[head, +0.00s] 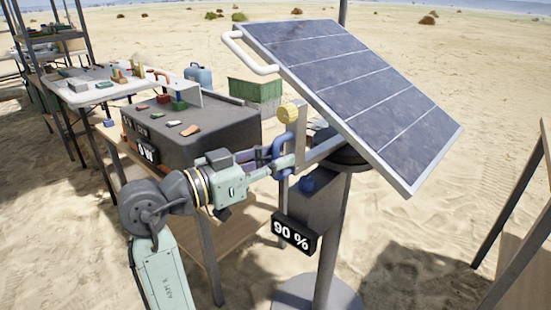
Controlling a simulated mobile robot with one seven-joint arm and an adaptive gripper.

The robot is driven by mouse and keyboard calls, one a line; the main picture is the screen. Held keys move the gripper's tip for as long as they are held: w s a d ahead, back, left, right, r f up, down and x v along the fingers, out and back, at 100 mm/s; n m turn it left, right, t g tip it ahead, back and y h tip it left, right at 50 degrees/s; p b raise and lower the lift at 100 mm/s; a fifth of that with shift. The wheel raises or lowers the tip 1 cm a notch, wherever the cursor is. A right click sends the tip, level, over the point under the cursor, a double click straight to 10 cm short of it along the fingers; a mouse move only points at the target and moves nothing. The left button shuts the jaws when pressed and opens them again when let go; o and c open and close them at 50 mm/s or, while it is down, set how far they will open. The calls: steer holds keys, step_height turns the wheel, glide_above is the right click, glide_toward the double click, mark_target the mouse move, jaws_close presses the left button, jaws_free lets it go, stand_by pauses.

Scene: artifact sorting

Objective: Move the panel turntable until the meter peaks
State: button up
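The solar panel (365,90) is tilted on a dark round turntable head (342,148) on top of a grey post (331,240). A white bar handle (245,57) sticks out from the panel's left edge. A black meter sign (294,235) below the turntable reads 90 %. My gripper (292,162) reaches in from the left, close to a blue curved part (283,143) beside the post. It is well below the white handle. The fingers are small and partly overlapped by the blue part, so whether they are open, shut or touching it is unclear.
A dark grey box (205,135) with small coloured pieces on top stands behind my arm; its display (148,154) seems to read 0 W. A white table (100,92) with objects stands at back left. A wooden-topped table (525,250) stands at right. Open sand lies around.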

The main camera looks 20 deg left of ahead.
jaws_close()
stand_by(0.3)
steer(key=d, duration=0.2)
steer(key=s+d, duration=0.1)
steer(key=d, duration=0.1)
steer(key=shift+s+b, duration=0.2)
steer(key=shift+b, duration=0.2)
steer(key=shift+o, duration=2.3)
jaws_free()
